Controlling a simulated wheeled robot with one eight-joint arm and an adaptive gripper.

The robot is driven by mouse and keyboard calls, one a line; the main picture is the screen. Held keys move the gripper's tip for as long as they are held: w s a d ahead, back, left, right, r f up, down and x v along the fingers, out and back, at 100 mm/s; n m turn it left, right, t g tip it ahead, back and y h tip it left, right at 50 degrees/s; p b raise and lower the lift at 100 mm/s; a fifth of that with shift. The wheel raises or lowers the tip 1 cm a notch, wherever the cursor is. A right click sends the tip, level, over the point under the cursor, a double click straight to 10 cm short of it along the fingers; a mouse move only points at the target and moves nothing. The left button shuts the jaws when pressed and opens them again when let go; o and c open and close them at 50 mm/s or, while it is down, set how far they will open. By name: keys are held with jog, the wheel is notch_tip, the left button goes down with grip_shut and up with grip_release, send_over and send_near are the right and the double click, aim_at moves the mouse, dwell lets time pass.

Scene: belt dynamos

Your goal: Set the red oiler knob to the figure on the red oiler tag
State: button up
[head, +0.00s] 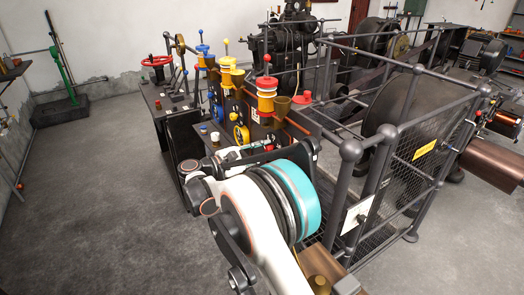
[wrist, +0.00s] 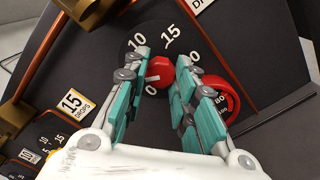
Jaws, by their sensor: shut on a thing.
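The red knob (wrist: 159,75) sits on a dark round dial in the wrist view, between the two teal-padded fingers. My gripper (wrist: 163,85) is shut on it. The dial (wrist: 152,54) shows white figures, among them 10 and 15; others are partly covered by the fingers. I cannot make out a pointer on the knob. A white tag (wrist: 75,103) reads 15 DROPS, left of the dial. Another tag (wrist: 202,3) is cut off at the top edge. The frames do not settle which tag is the red oiler's. The red oiler (head: 267,90) stands on the machine in the head view.
A red wheel (wrist: 218,98) sits right beside the right finger. Copper pipes (wrist: 38,55) cross the panel. A yellow oiler (head: 227,72) and a blue oiler (head: 203,54) stand left of the red one. A grey railing (head: 400,125) encloses the machinery at right. Open floor (head: 90,190) lies at left.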

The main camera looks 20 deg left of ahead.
dwell(0.3)
jog(key=o, duration=1.1)
jog(key=v, duration=1.2)
jog(key=shift+a, duration=0.1)
jog(key=shift+w, duration=0.1)
